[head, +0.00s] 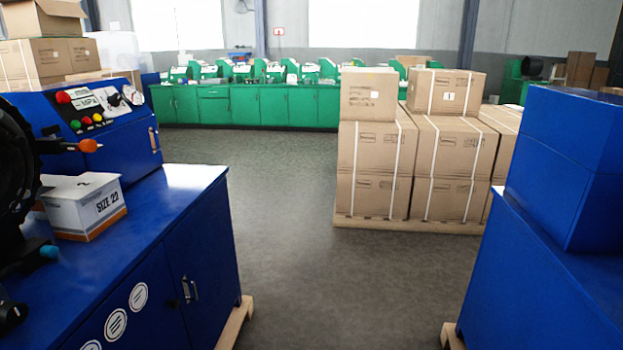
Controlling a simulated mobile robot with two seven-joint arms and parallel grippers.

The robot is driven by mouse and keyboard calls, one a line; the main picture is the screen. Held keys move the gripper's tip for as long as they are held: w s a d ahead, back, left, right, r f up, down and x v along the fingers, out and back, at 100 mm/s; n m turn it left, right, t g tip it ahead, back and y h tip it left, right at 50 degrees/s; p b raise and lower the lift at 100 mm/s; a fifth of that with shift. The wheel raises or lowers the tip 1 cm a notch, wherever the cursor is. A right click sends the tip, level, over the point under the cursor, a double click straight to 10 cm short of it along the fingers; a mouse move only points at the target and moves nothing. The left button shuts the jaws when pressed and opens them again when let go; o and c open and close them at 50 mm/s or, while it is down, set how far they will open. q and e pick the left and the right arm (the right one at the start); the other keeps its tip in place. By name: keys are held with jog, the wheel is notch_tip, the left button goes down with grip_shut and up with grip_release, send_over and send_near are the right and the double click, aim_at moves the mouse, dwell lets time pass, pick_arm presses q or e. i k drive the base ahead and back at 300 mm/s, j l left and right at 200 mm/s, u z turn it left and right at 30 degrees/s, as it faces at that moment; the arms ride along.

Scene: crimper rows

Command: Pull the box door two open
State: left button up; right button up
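A blue machine cabinet (150,220) stands at the left. Its front has doors with two small metal handles (187,290), and the doors look shut. On top at the back is a blue control box (125,140) with buttons and a gauge; a metal handle (153,139) is on its right side, which looks shut. A white and brown carton (85,205) marked "SIZE 22" sits on the cabinet top. I cannot tell which door is box door two. Neither of my grippers is in view.
A grey floor aisle (280,230) runs clear between the left cabinet and another blue cabinet (540,270) at the right. Strapped cartons (450,150) stand on a pallet (400,224) ahead. Green cabinets (260,107) line the back. Wooden pallet ends (236,322) stick out below.

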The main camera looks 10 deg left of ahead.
aim_at(132, 151)
jog(key=i+u, duration=0.15)
jog(key=i, duration=0.3)
jog(key=i+l+u, duration=0.15)
jog(key=i, duration=0.3)
jog(key=i+l+u, duration=0.15)
jog(key=i, duration=0.25)
jog(key=i+l+u, duration=0.15)
jog(key=i+u, duration=0.3)
jog(key=i+l+u, duration=0.2)
jog(key=u, duration=0.3)
jog(key=i+l+u, duration=0.2)
jog(key=l+u, duration=0.25)
jog(key=i+l+u, duration=0.2)
jog(key=l+u, duration=0.3)
jog(key=j, duration=0.1)
